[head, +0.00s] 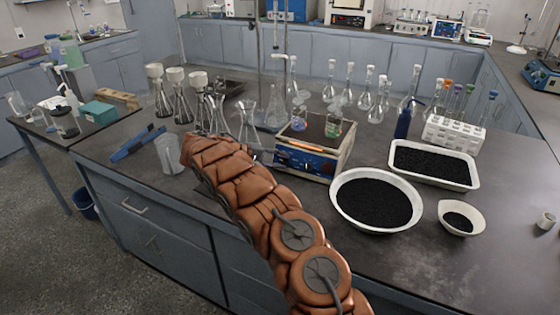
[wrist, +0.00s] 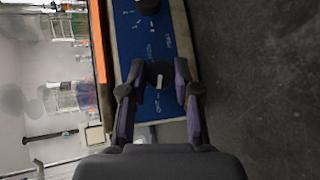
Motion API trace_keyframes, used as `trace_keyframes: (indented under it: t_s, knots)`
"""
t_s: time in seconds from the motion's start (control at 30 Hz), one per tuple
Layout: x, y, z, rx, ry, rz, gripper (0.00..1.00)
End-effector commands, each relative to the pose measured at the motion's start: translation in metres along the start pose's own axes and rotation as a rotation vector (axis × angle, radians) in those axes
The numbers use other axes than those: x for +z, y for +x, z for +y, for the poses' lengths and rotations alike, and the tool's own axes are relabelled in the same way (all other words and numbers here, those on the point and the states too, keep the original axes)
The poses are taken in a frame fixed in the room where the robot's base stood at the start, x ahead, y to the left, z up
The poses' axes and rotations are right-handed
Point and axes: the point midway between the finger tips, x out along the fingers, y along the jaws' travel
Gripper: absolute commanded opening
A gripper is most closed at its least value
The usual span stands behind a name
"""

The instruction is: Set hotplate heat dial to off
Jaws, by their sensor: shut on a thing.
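The hotplate (head: 340,155) stands on the bench with an orange strip and a blue front panel (wrist: 130,40). In the wrist view the panel appears turned on its side. A black round dial (wrist: 160,70) with a white mark sits between the fingers of my gripper (wrist: 161,82). The fingers are closed in on both sides of it. A second black knob (wrist: 148,5) shows farther along the panel at the top edge. I cannot tell which label belongs to which dial. In the head view my arm hides my gripper.
Small flasks (head: 333,128) stand on the hotplate. A round pan of black grains (head: 337,206), a rectangular tray (head: 471,180) and a small bowl (head: 478,227) lie to its right. A glass beaker (head: 168,153) and several flasks (head: 248,130) stand to its left.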

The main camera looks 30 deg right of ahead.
Motion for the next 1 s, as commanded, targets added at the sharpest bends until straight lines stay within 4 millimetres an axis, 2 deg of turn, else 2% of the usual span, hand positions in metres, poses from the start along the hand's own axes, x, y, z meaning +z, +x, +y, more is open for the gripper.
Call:
trace_keyframes:
  t_s: [0.6, 0.63, 0.87, 1.0]
  knots:
    - [-0.002, -0.0016, 0.0004, 0.032, -0.028, 0.007, 0.0]
    - [-0.0019, -0.0016, 0.0004, 0.032, -0.028, 0.007, 0.33]
    - [-0.0011, -0.0007, 0.0, 0.031, -0.028, 0.003, 0.56]
    - [-0.0008, -0.0005, -0.0001, 0.03, -0.028, 0.002, 0.56]
